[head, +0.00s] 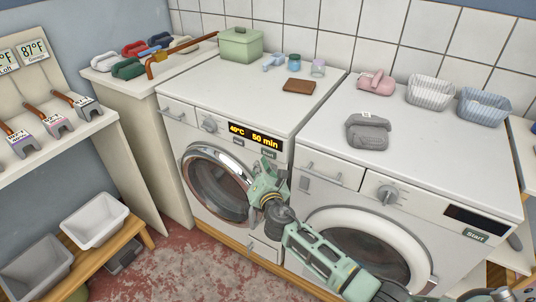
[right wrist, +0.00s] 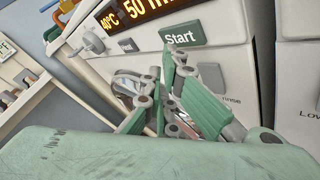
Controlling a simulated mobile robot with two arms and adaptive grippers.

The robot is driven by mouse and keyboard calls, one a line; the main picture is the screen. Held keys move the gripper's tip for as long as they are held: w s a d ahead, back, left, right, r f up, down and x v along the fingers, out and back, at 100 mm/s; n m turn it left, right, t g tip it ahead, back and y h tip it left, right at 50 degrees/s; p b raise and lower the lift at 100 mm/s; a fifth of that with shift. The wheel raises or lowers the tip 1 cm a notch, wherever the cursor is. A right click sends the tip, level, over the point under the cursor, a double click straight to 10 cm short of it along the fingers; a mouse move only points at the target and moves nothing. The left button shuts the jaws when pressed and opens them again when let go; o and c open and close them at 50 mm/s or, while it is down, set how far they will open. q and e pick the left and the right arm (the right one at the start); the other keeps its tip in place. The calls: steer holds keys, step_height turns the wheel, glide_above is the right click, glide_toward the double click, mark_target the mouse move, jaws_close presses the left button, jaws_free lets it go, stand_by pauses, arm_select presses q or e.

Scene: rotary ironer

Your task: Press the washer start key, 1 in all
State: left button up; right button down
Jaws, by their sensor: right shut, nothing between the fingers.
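The washer (head: 225,165) is the left machine; its lit display (head: 254,137) reads 40°C and 50 min. Its dark start key (head: 269,154), marked Start, is just below the display, partly hidden by my gripper; it also shows clearly in the right wrist view (right wrist: 183,34). My right gripper (head: 267,167) is shut and empty, with its fingertips close to the lower left edge of the key. In the right wrist view the fingertips (right wrist: 172,55) overlap that edge; I cannot tell whether they touch it. My left gripper is not in view.
A second machine (head: 345,180) with its own Start key (head: 475,234) and a dark display stands on the right. Baskets (head: 430,92), a grey folded cloth (head: 367,132) and a brown block (head: 299,86) lie on the tops.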

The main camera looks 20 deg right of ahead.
stand_by(0.7)
steer(key=shift+w+d, duration=0.25)
steer(key=shift+d, duration=0.05)
steer(key=shift+w+d, duration=0.3)
steer(key=shift+d, duration=0.1)
stand_by(0.8)
steer(key=shift+s+a, duration=0.6)
steer(key=shift+a, duration=0.1)
